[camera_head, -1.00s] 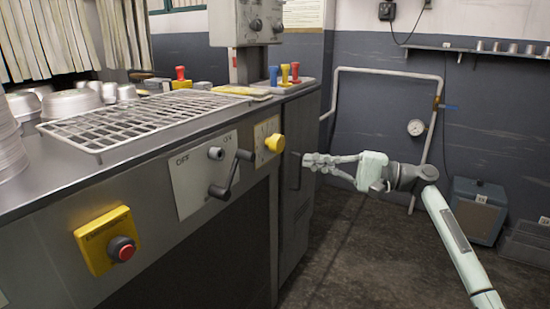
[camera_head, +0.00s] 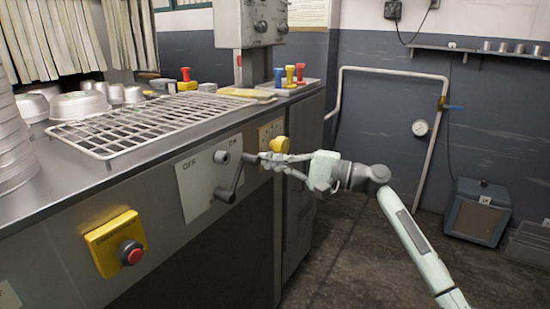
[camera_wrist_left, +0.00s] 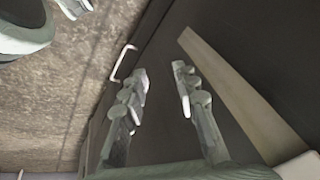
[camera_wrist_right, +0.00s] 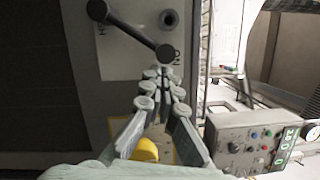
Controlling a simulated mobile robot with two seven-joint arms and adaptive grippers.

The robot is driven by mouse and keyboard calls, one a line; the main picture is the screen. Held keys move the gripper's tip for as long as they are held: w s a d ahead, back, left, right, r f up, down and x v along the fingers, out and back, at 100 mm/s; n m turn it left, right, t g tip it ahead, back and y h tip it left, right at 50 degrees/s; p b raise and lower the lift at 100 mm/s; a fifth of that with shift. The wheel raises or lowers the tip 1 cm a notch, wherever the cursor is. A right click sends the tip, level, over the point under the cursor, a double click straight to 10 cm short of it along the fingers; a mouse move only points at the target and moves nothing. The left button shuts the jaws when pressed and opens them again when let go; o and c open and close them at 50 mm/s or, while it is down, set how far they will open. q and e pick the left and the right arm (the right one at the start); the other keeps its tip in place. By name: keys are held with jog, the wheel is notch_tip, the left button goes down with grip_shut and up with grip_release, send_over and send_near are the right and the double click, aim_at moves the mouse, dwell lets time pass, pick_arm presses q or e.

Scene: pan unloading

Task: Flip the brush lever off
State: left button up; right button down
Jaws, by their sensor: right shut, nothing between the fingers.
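The brush lever (camera_head: 238,177) is a dark crank on a pale plate (camera_head: 192,185) on the machine front, lettered OFF at left and ON at right. It slants up to the right, its upper end at the ON side. My right gripper (camera_head: 263,158) is shut and empty, its fingertips right beside the lever's upper end. In the right wrist view the lever (camera_wrist_right: 130,32) lies just beyond the fingertips (camera_wrist_right: 160,76); whether they touch I cannot tell. My left gripper (camera_wrist_left: 160,74) shows only in its wrist view, open and empty in front of a dark panel.
A yellow knob (camera_head: 280,145) sits just right of the plate, close behind my right fingers. A wire rack (camera_head: 150,124) and metal pans (camera_head: 78,105) stand on top.

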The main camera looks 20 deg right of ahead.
jog(key=shift+r, duration=0.1)
dwell(0.3)
jog(key=shift+s+a+r+n, duration=0.15)
jog(key=shift+n, duration=0.25)
